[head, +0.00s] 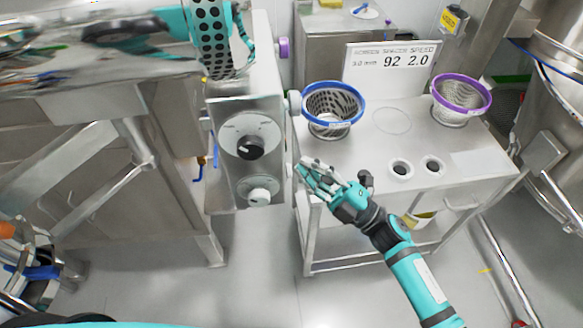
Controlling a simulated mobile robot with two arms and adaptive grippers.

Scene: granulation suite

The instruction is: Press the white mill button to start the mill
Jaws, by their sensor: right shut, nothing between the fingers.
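The mill's grey control box (221,190) stands left of centre, with its front panel facing me. A white round button (259,195) sits low on this panel, below a black dial knob (250,148). My right gripper (304,172) reaches in from the lower right, with its fingers pointing left toward the box's right edge. Its fingers are shut and empty. In the picture the fingertips are a little right of and above the white button, apart from it. I cannot tell their exact depth from the panel.
A steel cart (470,172) stands right of the box, carrying a blue-rimmed screen basket (333,103), a purple-rimmed one (460,98) and a sign (391,70) reading 92 and 2.0. A teal perforated part (211,40) stands above the box. Floor (240,285) in front is clear.

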